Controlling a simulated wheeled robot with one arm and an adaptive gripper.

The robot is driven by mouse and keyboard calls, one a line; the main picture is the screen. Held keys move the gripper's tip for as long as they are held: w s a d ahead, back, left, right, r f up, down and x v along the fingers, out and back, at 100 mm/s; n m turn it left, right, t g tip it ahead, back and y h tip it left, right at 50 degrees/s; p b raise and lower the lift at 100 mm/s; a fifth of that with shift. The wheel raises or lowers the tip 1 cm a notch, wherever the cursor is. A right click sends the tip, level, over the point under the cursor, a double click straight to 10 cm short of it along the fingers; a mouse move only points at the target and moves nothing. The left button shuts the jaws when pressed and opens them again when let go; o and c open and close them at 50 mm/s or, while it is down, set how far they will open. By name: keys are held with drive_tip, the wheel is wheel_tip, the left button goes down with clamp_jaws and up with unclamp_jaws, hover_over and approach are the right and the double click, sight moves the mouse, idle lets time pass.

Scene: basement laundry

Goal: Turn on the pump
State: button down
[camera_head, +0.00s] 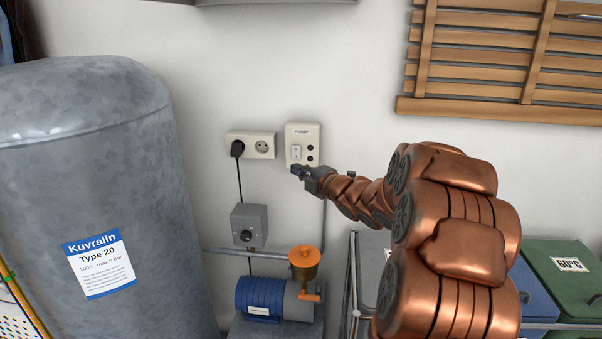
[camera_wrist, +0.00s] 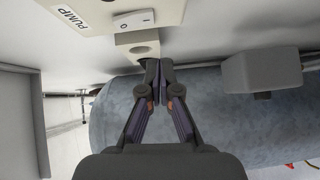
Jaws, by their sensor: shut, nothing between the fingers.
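The beige switch plate (camera_head: 305,131) labelled PUMP is on the wall. Its white rocker switch (camera_head: 296,152) shows just above my gripper (camera_head: 296,170). In the wrist view the rocker (camera_wrist: 134,21) carries a round mark and a line mark; I cannot tell which side is pressed. My gripper (camera_wrist: 159,68) is shut and empty, its fingertips close to the plate's lower part, below the rocker. I cannot tell whether they touch the plate. The blue pump (camera_head: 262,297) with an orange funnel stands low by the wall.
A double socket (camera_head: 262,145) with a black plug is left of the plate. A grey box with a dial (camera_head: 248,224) is below it. A large grey tank (camera_head: 80,190) fills the left. Wooden slats (camera_head: 480,60) hang upper right. A green bin (camera_head: 570,285) stands lower right.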

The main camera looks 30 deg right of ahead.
drive_tip(key=s+d, duration=0.1)
drive_tip(key=s, duration=0.8)
drive_tip(key=shift+s+f, duration=0.15)
drive_tip(key=shift+f, duration=0.25)
